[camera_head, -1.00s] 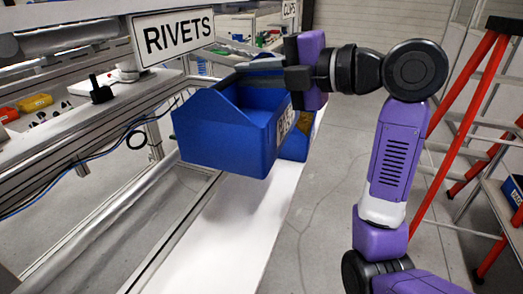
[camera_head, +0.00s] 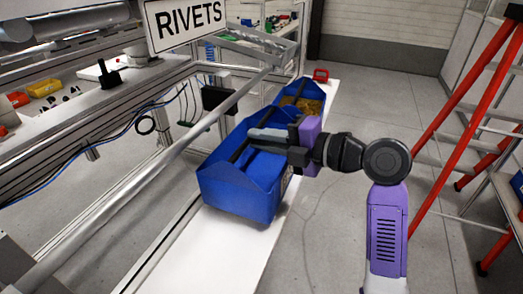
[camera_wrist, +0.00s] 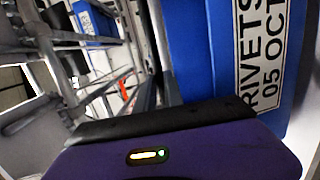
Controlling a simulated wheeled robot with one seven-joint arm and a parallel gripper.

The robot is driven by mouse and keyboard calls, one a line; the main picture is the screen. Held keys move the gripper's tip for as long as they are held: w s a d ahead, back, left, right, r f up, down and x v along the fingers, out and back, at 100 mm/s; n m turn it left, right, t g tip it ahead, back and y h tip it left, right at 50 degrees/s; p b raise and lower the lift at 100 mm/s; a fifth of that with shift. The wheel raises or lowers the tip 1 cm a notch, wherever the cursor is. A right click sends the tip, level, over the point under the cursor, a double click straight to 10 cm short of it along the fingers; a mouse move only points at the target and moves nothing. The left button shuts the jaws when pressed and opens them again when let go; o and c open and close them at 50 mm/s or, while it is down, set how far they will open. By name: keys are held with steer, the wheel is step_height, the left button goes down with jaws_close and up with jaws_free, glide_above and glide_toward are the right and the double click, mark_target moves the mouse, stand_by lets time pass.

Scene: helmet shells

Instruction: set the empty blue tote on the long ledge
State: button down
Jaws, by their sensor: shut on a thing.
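The blue tote (camera_head: 235,190) is over the near part of the long white ledge (camera_head: 225,255). It is upright, low over the ledge; I cannot tell whether its base touches. The part of its inside that shows looks empty. My gripper (camera_head: 281,147) is shut on the tote at its top, from the right. In the wrist view the tote's blue wall (camera_wrist: 200,50) is close, with a white label (camera_wrist: 262,55) reading RIVETS 05 OCT. The fingertips are partly hidden.
A second blue tote with brownish contents (camera_head: 303,104) stands just behind on the ledge, with a small red object (camera_head: 321,74) beyond. A metal rail (camera_head: 150,165) and rack line the left. A red ladder (camera_head: 470,110) stands at right. The ledge's near end is bare.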

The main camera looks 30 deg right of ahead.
steer(key=shift+f, duration=1.6)
steer(key=c, duration=1.5)
jaws_free()
steer(key=shift+o, duration=0.2)
steer(key=shift+s+d, duration=0.1)
steer(key=shift+s, duration=0.05)
steer(key=b+v, duration=0.2)
steer(key=v, duration=0.9)
steer(key=shift+s+d, duration=0.2)
steer(key=shift+s, duration=0.15)
